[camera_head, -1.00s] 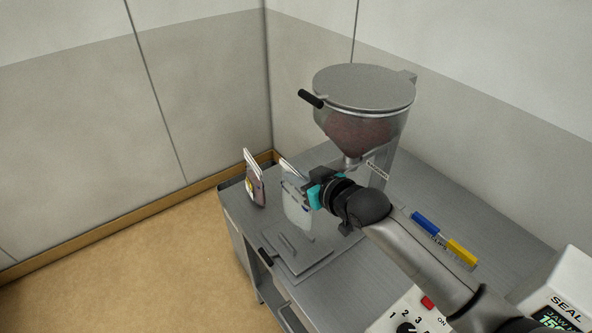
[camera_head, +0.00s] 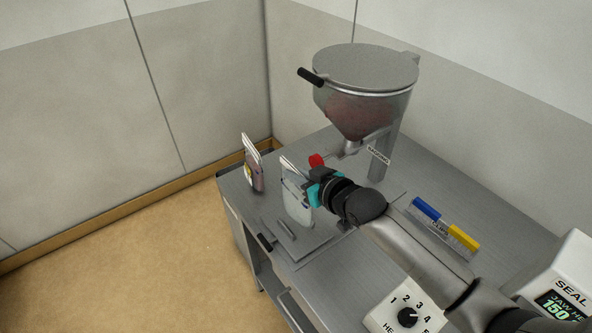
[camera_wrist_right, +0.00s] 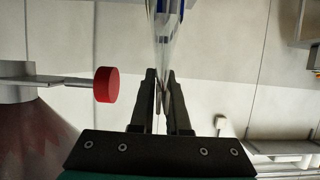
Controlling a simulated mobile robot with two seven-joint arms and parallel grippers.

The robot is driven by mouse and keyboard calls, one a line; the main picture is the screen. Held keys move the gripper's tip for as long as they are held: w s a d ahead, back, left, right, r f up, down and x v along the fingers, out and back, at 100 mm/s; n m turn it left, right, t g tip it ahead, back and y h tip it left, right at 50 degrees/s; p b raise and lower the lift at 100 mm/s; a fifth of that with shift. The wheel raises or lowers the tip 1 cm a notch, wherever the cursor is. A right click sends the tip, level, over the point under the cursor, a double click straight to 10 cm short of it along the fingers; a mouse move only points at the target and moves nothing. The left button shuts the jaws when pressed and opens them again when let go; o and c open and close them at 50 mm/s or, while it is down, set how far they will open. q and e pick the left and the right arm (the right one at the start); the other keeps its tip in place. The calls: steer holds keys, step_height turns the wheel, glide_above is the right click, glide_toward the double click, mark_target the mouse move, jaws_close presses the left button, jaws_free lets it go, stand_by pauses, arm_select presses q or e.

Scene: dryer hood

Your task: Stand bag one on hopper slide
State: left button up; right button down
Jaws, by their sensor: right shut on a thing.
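My right gripper (camera_head: 314,192) is shut on the upper part of a clear, pale bag (camera_head: 296,207). The bag hangs upright, its lower edge at or just above a flat grey plate (camera_head: 318,238) with a black handle on the bench; I cannot tell whether they touch. In the right wrist view the bag (camera_wrist_right: 164,35) shows edge-on between the fingers (camera_wrist_right: 163,95). The hopper (camera_head: 362,105) stands behind and to the right, dark red contents inside. A red knob on a rod (camera_head: 316,160) sticks out by its outlet and shows in the wrist view (camera_wrist_right: 106,84). My left gripper is not in view.
A filled bag with a dark lower part (camera_head: 253,172) stands at the bench's far left corner. A dial box (camera_head: 407,312) and sealer (camera_head: 567,285) are at front right. Walls close the back.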

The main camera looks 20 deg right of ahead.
mark_target(297, 189)
step_height(297, 189, down, 4)
steer(key=shift+f+b, duration=0.1)
steer(key=shift+b, duration=1)
steer(key=shift+f, duration=0.35)
stand_by(0.3)
steer(key=c, duration=0.8)
jaws_free()
steer(key=shift+s, duration=0.1)
steer(key=v, duration=1.5)
steer(key=shift+p, duration=0.3)
